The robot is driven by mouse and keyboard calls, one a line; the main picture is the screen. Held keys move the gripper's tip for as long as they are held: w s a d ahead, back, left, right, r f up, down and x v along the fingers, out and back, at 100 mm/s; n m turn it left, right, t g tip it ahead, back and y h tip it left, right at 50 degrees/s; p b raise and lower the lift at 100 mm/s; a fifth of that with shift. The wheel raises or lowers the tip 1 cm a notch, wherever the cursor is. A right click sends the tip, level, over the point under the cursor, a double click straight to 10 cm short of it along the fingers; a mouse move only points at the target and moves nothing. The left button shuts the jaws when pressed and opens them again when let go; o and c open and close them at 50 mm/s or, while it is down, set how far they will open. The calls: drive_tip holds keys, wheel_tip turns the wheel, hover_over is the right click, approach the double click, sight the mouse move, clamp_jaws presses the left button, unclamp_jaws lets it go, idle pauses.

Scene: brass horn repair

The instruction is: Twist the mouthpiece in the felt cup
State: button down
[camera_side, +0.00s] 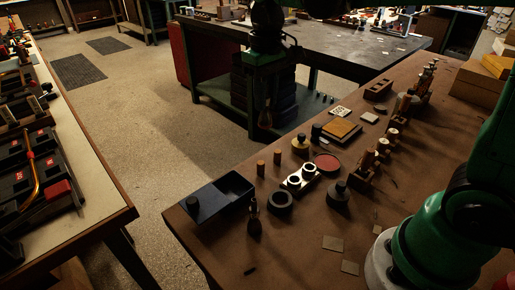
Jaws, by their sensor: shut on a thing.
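My gripper (265,118) hangs from my dark wrist near the top middle, in front of the dark drawers under the far bench. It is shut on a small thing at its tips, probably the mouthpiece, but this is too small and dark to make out. The gripper appears apart from the brown tabletop. I cannot tell for certain which piece is the felt cup. A thick dark ring (281,201) and a dark rounded piece with a knob (338,193) stand on the brown table below and to the right.
A black open box (219,199) sits at the brown table's (300,255) left corner. A small dark upright piece (254,218) stands beside it. A white holder (301,178), a red round pad (326,163) and wooden pegs (277,157) are close together. The table's front is mostly clear.

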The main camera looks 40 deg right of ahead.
drive_tip(key=s+a+f, duration=0.3)
drive_tip(key=s+f, duration=0.2)
drive_tip(key=s, duration=0.3)
drive_tip(key=shift+a+f, duration=0.2)
drive_tip(key=shift+f, duration=0.05)
drive_tip(key=shift+f, duration=0.1)
drive_tip(key=shift+f, duration=3.45)
drive_tip(key=shift+f, duration=0.15)
drive_tip(key=m, duration=0.4)
